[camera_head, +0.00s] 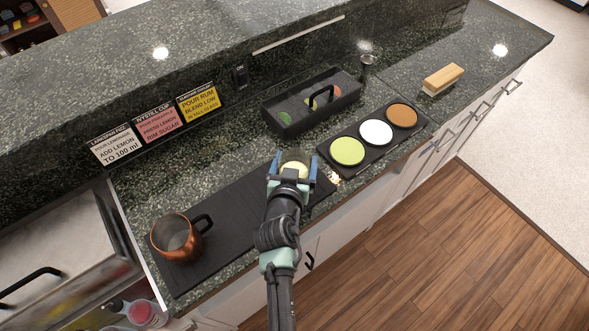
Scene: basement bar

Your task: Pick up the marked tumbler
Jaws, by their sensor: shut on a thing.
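A clear glass tumbler (294,156) shows between the fingers of my gripper, with something pale yellow-green low in it or behind it. My gripper (292,165) is shut on the tumbler, over the right end of the black bar mat (232,207). The fingers and wrist hide much of the tumbler. I cannot see a mark on it, and I cannot tell whether its base touches the mat.
A copper mug (170,242) stands on the mat's left end. Right of my gripper is a black tray (363,138) with green, white and brown discs. Behind stands a black handled caddy (292,126). A brush (442,78), jigger (367,63) and recipe cards (160,124) stand further off.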

